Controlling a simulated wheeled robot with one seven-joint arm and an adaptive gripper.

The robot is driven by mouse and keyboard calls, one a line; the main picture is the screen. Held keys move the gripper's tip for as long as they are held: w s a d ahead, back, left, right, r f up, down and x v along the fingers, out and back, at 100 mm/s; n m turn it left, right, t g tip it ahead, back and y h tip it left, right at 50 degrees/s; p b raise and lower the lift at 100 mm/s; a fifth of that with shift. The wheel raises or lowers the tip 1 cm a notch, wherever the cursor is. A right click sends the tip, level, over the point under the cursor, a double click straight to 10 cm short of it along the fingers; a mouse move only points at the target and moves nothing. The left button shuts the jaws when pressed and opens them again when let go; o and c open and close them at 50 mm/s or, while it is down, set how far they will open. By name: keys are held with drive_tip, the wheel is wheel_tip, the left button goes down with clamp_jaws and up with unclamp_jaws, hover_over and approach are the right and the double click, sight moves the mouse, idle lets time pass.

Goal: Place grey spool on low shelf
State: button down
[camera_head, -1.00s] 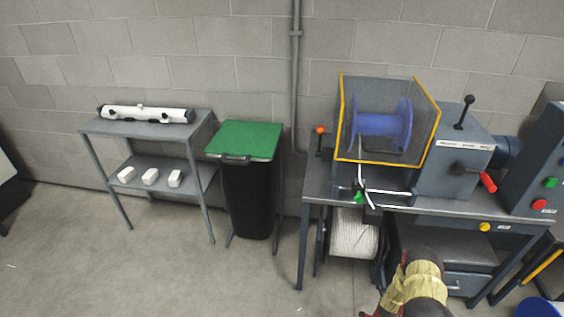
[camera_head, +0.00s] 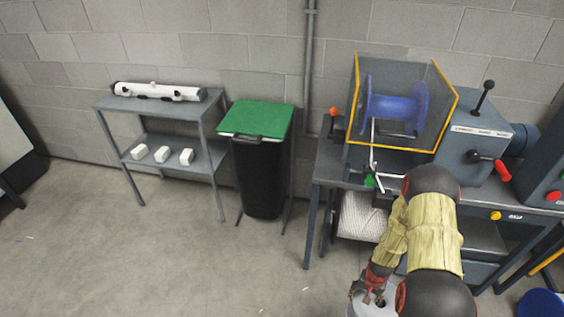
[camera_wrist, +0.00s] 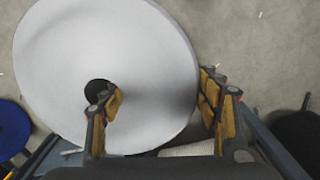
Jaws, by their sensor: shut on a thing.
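The grey spool (camera_wrist: 70,50) fills the upper left of the wrist view, its flat round face and dark centre hole (camera_wrist: 96,90) towards the camera. My gripper (camera_wrist: 160,92) is shut on it, one finger at the hole and the other outside the rim. In the head view the spool (camera_head: 366,308) shows only partly at the bottom edge, below my gripper (camera_head: 374,284). A low shelf (camera_head: 170,165) forms the lower level of the grey stand at left, clear of my gripper. It carries three small white blocks (camera_head: 163,154) near its front.
A black bin (camera_head: 258,180) with a green lid stands right of the stand. The machine bench (camera_head: 335,165) holds a guarded blue spool (camera_head: 395,107), with a white-wound reel (camera_head: 355,215) beneath. A blue round thing (camera_wrist: 12,125) lies at left. Floor at left is open.

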drive_tip(key=w+a+r+n, duration=0.3)
drive_tip(key=a+r, duration=0.5)
drive_tip(key=r, duration=0.5)
drive_tip(key=w+a+r+n, duration=0.3)
drive_tip(key=w+a+r, duration=0.3)
drive_tip(key=r, duration=0.8)
drive_tip(key=shift+w+a, duration=0.15)
drive_tip(key=shift+a, duration=1.2)
